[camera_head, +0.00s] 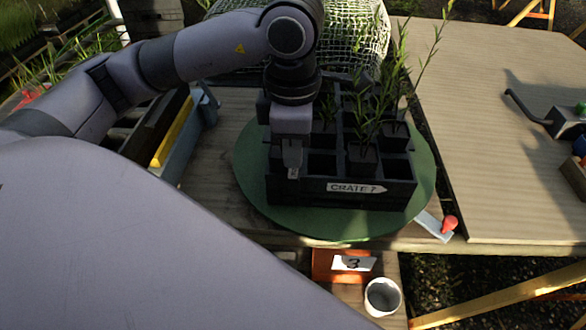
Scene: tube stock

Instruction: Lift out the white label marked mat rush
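A black crate (342,192) with square compartments stands on a round green board (255,190). Its front wall bears a white arrow-shaped tag reading "CRATE 7" (356,188). Several plants in dark pots (363,158) stand in its compartments; some front-left compartments look empty. My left gripper (292,172) points down at the crate's left front corner. Its fingers are seen nearly edge-on, so I cannot tell the gap. A tiny pale patch shows at its tip, too small to identify. I cannot make out any label marked mat rush. My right gripper is out of view.
A pale strip with a red knob (449,223) lies at the board's right front. An orange block marked 3 (325,262) and a white cup (382,297) stand below the front edge. A netted bundle (355,35) lies behind. The right tabletop (490,150) is largely clear.

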